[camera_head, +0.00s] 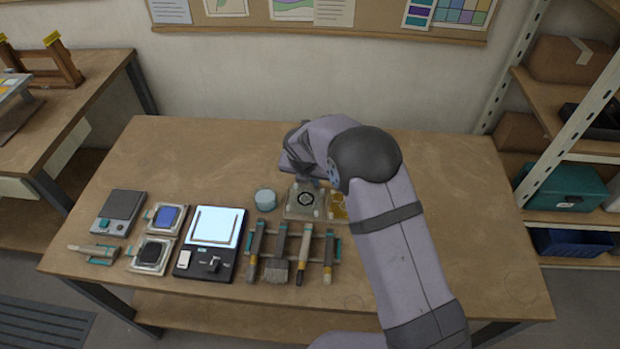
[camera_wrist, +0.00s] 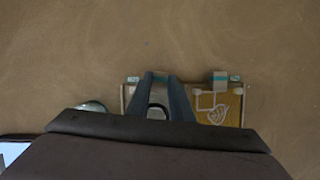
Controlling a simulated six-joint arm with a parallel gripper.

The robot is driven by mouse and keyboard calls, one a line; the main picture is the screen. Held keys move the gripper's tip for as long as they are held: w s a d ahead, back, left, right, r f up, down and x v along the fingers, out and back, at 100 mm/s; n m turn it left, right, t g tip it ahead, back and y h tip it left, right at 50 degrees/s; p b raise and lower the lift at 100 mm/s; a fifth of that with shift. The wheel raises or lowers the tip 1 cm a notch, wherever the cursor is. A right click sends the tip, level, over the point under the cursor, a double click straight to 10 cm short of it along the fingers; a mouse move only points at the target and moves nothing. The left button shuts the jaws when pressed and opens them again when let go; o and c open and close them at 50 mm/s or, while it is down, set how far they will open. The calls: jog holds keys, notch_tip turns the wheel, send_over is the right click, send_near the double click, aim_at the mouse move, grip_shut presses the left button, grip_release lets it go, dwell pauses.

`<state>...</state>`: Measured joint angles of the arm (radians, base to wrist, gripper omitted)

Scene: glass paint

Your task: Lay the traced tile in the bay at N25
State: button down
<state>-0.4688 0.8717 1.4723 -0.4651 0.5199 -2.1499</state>
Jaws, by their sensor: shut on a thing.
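A pale tile with a dark ring traced on it (camera_head: 306,199) is at the rack on the middle of the bench. It also shows in the wrist view (camera_wrist: 158,112), partly behind my fingers. My gripper (camera_wrist: 161,77) is shut on a grey tab at this tile's back edge. In the head view my gripper (camera_head: 307,184) is just behind the tile, partly hidden by my arm. The tile appears over the left bay (camera_wrist: 130,98); I cannot tell whether it rests there. The bay labels are too small to read.
An amber tile with pale lines (camera_wrist: 228,108) lies in the right bay. A round pale-blue pot (camera_head: 265,198) stands to the left. The bench behind is clear.

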jog(key=shift+f+p, duration=0.6)
jog(key=shift+p, duration=0.05)
dwell(2.3)
jog(key=c, duration=1.5)
grip_release()
jog(key=shift+r, duration=0.1)
jog(key=shift+b+v, duration=0.7)
jog(key=shift+v, duration=2.9)
jog(key=s+d+r+m+g, duration=0.2)
jog(key=s+d+r+m, duration=0.2)
jog(key=s+d+m, duration=1.2)
jog(key=s+m, duration=0.3)
jog(key=m, duration=0.1)
jog(key=s+d+m+g, duration=0.1)
jog(key=s+d+m, duration=0.1)
jog(key=s+m, duration=0.2)
jog(key=s+d+m+g, duration=0.1)
jog(key=s+d+m, duration=0.2)
jog(key=m, duration=0.7)
jog(key=shift+s+y, duration=0.3)
jog(key=shift+s, duration=1.05)
